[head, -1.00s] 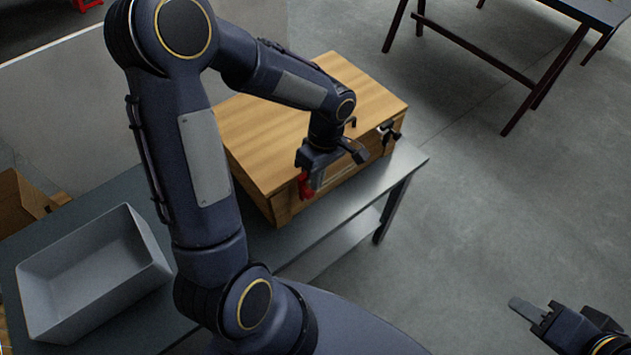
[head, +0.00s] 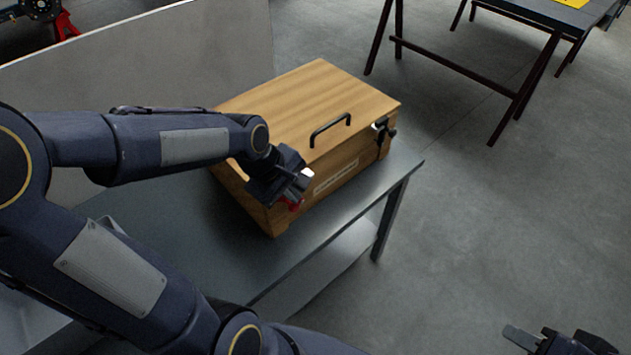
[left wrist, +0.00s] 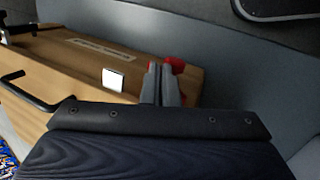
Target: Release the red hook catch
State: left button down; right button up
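The red hook catch (head: 295,204) is on the front of the wooden box (head: 355,100), near its left end. My left gripper (head: 301,184) is at the catch and covers most of it. In the left wrist view, the two grey fingers of my left gripper (left wrist: 161,84) are close together. Red parts of the catch (left wrist: 174,65) show at both fingertips. I cannot tell whether any of it is between the fingers. My right gripper (head: 522,338) is at the bottom right, away from the box and partly cut off, its opening unclear.
The box stands on a grey metal table (head: 345,215). Its lid has a black handle (head: 330,128), and a black catch (head: 381,132) is on its front right. A pale panel (head: 190,60) stands behind. Open floor lies to the right, with a dark trestle table (head: 555,15) beyond.

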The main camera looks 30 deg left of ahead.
pick_arm(q)
jog(key=shift+w+f, duration=0.1)
jog(key=shift+w, duration=0.05)
jog(key=shift+w+d+f, duration=0.15)
jog(key=shift+w+d, duration=0.15)
jog(key=shift+w, duration=0.25)
jog(key=w+p+v, duration=0.1)
jog(key=p+v, duration=0.3)
jog(key=v, duration=0.8)
jog(key=shift+a+r, duration=0.2)
jog(key=shift+r, duration=0.2)
